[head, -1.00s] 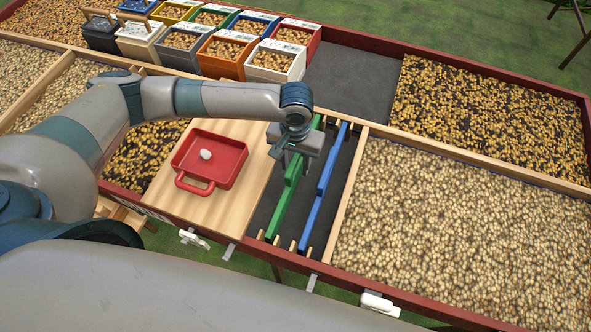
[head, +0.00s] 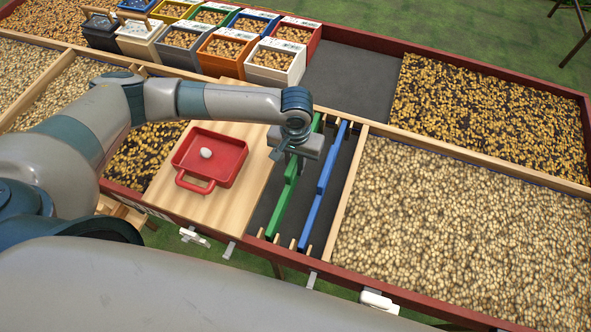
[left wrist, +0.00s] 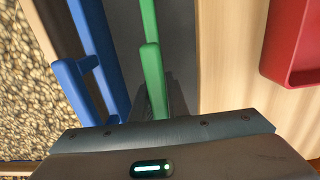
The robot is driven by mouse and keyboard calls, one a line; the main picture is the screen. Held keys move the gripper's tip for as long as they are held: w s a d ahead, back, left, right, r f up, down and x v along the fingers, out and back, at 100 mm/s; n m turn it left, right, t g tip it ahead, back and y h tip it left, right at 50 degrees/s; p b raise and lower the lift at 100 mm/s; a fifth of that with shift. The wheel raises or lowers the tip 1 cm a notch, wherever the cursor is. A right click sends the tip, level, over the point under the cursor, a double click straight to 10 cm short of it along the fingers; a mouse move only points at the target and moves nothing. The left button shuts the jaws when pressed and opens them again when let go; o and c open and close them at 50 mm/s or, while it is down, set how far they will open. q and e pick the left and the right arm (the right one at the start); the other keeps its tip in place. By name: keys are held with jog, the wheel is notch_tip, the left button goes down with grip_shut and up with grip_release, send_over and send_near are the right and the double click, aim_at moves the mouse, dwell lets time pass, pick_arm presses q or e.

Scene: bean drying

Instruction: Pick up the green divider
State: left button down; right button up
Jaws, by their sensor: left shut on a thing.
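The green divider (head: 281,211) is a long thin bar with a raised handle, lying lengthwise in the dark compartment. A blue divider (head: 312,215) lies parallel to it on the right. My left gripper (head: 291,163) is over the green divider's middle and shut on its raised handle. In the left wrist view the green divider (left wrist: 152,75) runs down to the gripper (left wrist: 158,118), whose fingertips are mostly hidden. The blue divider (left wrist: 88,50) is apart from it there. My right gripper is not in view.
A red tray (head: 238,147) with a white object stands on a wooden board (head: 235,205) left of the compartment. A bean-filled bed (head: 460,230) lies to the right. Several coloured bean boxes (head: 275,61) stand at the back, beside an empty dark section (head: 350,80).

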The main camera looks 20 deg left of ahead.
pick_arm(q)
jog(key=shift+r, duration=0.6)
notch_tip(320, 180, up, 8)
jog(key=shift+f+b, duration=0.25)
jog(key=shift+b, duration=0.95)
jog(key=shift+r, duration=0.7)
